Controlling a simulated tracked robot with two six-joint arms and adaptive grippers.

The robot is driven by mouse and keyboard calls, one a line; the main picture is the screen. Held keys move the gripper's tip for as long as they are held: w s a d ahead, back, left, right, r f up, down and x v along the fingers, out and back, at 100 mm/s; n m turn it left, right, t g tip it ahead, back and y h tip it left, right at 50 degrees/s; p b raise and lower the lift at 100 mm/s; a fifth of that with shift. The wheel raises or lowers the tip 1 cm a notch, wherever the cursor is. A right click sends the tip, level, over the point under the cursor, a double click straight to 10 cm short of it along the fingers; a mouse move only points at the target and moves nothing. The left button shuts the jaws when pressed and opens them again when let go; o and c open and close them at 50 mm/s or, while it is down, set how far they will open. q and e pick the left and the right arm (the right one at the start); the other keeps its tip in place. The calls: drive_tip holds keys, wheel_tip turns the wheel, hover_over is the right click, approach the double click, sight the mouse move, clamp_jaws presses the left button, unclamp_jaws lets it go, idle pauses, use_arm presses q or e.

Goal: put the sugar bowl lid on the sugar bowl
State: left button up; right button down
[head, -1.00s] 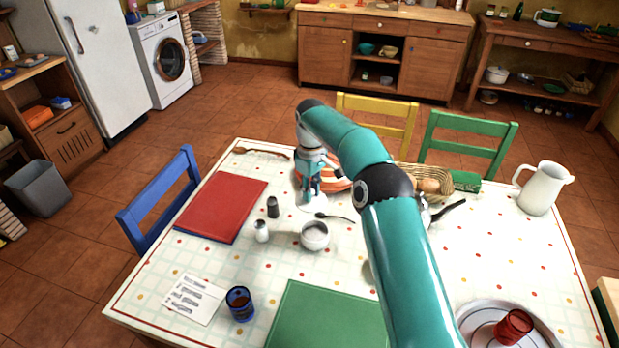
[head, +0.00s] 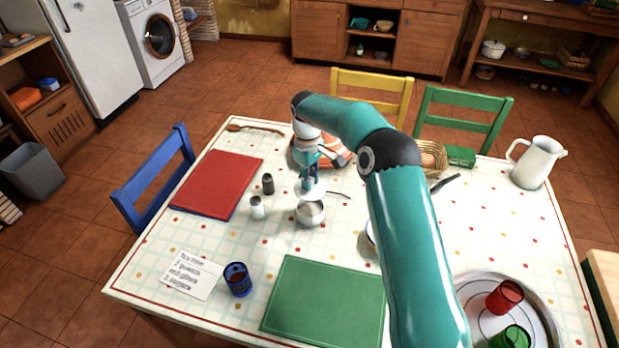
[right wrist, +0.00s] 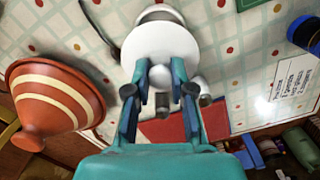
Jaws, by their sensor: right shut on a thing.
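The white sugar bowl (head: 311,215) stands upright on the table, its mouth partly visible in the head view. My right gripper (head: 310,183) is shut on the knob of the white sugar bowl lid (head: 318,192) and holds it at the far side of the bowl mouth. In the right wrist view the lid (right wrist: 160,44) is a white disc between the fingertips of the gripper (right wrist: 160,76). It hides most of the bowl (right wrist: 160,13) there. I cannot tell whether the lid touches the rim. My left gripper is not in view.
A white shaker (head: 257,208) and a dark shaker (head: 268,184) stand left of the bowl. A spoon (head: 339,195) lies to its right. An orange striped tagine (right wrist: 58,95) stands close behind my gripper. A green mat (head: 325,300) lies in front.

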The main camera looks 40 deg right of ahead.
drive_tip(key=shift+f+b, duration=1.8)
drive_tip(key=shift+f, duration=1.55)
drive_tip(key=shift+f, duration=0.3)
drive_tip(key=c, duration=0.9)
unclamp_jaws()
drive_tip(key=shift+r, duration=0.1)
drive_tip(key=r, duration=1.1)
drive_tip(key=shift+w+a+r, duration=0.1)
drive_tip(key=shift+w+r, duration=0.15)
drive_tip(key=shift+r, duration=0.1)
